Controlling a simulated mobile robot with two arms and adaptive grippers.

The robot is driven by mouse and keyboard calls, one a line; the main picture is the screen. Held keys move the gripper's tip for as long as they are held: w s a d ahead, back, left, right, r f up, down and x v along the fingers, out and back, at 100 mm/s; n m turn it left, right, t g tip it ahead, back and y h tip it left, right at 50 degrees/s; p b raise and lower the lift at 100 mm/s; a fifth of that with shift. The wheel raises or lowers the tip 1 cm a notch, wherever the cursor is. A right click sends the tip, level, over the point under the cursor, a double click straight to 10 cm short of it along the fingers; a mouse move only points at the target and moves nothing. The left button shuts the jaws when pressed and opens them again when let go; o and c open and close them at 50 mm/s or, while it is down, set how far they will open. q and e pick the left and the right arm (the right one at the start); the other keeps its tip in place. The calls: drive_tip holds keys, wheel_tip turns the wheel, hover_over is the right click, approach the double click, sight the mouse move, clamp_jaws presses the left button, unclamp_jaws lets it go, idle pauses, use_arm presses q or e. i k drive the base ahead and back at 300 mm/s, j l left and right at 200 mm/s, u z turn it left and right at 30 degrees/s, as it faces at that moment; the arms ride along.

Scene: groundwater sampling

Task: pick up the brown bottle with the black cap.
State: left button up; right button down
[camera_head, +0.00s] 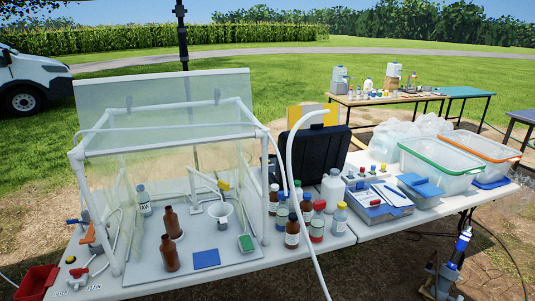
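A brown bottle with a white label and what looks like a black cap (292,233) stands upright near the front edge of the white table, in the bottle group right of the clear enclosure. Its cap is small in this view. A brown bottle with a red cap (306,208) stands just behind it to the right. Another brown bottle with a pale cap (273,200) stands behind it to the left. Two brown bottles without visible caps, a front one (169,254) and a back one (172,224), stand inside the enclosure. Neither of my grippers is in view.
A clear enclosure with a white pipe frame (265,180) stands left of the bottles. A white hose (290,150) arches over and passes down close by them. Crates (440,165) stand farther right.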

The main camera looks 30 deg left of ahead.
sight(171, 218)
drive_tip(key=u, duration=1.7)
drive_tip(key=i+j+u, duration=0.1)
drive_tip(key=i+j, duration=0.2)
drive_tip(key=i+j+u, duration=0.1)
drive_tip(key=i+j, duration=0.15)
drive_tip(key=i, duration=0.3)
